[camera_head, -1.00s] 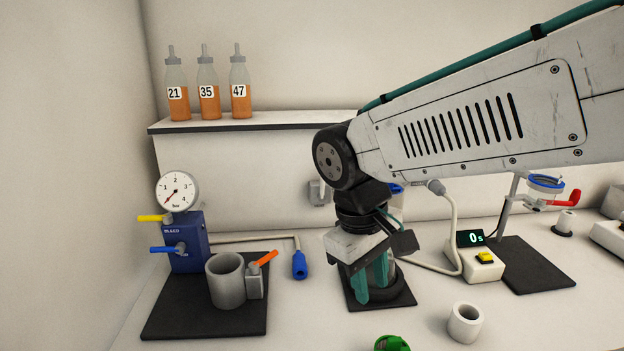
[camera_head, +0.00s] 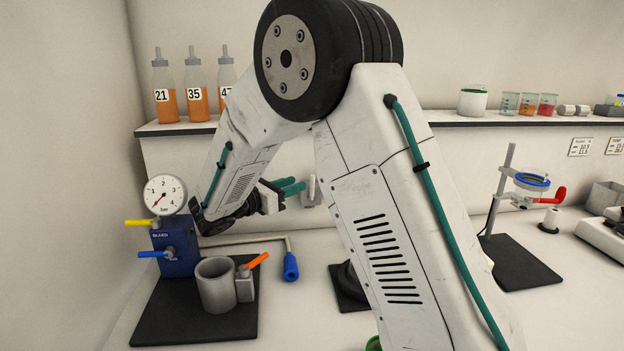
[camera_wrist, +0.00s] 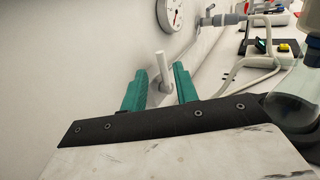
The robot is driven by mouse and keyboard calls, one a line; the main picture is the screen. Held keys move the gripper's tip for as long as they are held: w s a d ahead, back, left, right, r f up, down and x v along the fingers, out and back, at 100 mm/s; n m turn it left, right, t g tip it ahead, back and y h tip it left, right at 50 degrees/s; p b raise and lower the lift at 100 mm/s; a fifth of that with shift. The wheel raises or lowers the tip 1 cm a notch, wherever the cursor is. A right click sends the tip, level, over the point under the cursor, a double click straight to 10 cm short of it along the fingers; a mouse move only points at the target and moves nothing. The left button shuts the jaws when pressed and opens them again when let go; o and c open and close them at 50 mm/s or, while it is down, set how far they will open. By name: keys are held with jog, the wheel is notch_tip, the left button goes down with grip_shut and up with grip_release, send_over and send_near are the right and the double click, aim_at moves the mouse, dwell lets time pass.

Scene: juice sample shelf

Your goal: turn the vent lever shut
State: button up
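A pale upright lever-like handle on a wall mount (camera_head: 312,191) sits on the back wall, partly hidden behind my arm. In the wrist view the pale handle (camera_wrist: 163,66) shows upright in the gap between my fingers, beyond or level with their tips; I see no clear contact. My gripper (camera_head: 292,187) has teal fingers pointing right toward this mount; in the wrist view the gripper (camera_wrist: 158,82) is open, fingers apart. No label names the vent lever. Other levers are yellow (camera_head: 138,223) and blue (camera_head: 152,254) on the blue gauge unit (camera_head: 178,252), and orange (camera_head: 257,260) beside the grey cup.
The grey cup (camera_head: 215,284) stands on a black mat (camera_head: 165,325) near a blue-handled pipe (camera_head: 290,266). Numbered bottles (camera_head: 194,90) line the shelf above. A clear vessel (camera_wrist: 300,95) is close at the wrist view's right. A stand with a red lever (camera_head: 558,194) is far right.

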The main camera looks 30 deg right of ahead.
send_over(312, 201)
jog(key=shift+w+d, duration=0.2)
jog(key=shift+w, duration=0.1)
grip_shut()
